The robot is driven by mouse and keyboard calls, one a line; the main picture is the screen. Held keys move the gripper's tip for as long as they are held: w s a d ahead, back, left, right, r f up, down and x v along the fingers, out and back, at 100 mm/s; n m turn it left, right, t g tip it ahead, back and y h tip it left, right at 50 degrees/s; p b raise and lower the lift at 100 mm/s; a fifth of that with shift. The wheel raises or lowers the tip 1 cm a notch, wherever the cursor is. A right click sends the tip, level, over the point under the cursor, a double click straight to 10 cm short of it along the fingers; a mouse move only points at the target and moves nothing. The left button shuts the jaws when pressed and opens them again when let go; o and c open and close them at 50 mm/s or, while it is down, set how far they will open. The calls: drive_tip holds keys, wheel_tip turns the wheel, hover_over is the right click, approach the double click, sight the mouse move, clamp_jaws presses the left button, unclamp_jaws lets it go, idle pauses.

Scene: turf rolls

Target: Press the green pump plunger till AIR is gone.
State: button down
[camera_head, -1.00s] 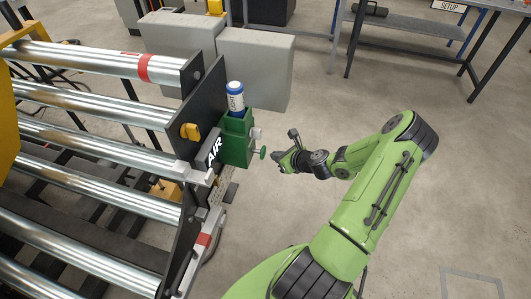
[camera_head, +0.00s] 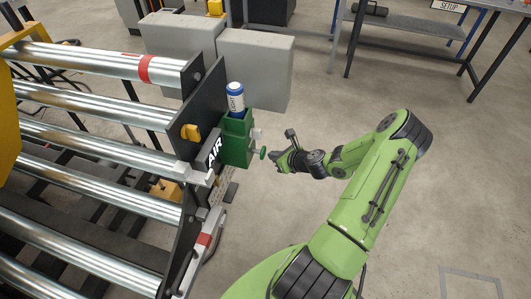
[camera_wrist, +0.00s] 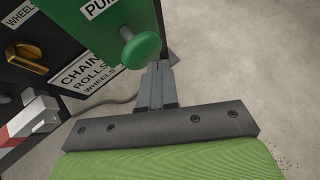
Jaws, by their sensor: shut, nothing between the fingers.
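The green pump plunger (camera_head: 263,153) sticks out from the green pump box (camera_head: 236,142) on the side plate of the roller frame. In the wrist view its round green knob (camera_wrist: 140,48) is just above and left of my fingertips. My gripper (camera_head: 272,160) is shut and empty, with its fingertips very close to the knob. I cannot tell whether they touch it. The AIR sign (camera_head: 214,150), white letters on black, shows beside the pump box. The wrist view does not show the AIR sign.
A bottle marked LIGHT (camera_head: 235,98) stands in the pump box. A yellow knob (camera_head: 190,132) is on the side plate; it also shows in the wrist view (camera_wrist: 27,57). Metal rollers (camera_head: 100,107) lie to the left. Open floor is to the right.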

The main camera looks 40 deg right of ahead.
drive_tip(key=shift+w+a+r+p, duration=0.1)
drive_tip(key=shift+w+a+p, duration=0.5)
drive_tip(key=shift+w+a, duration=0.4)
idle(1.2)
drive_tip(key=shift+d, duration=0.2)
drive_tip(key=shift+s+d, duration=1)
drive_tip(key=shift+s, duration=0.25)
drive_tip(key=s+d, duration=0.1)
drive_tip(key=s, duration=0.1)
drive_tip(key=s+d, duration=0.2)
drive_tip(key=shift+p, duration=0.3)
idle(0.4)
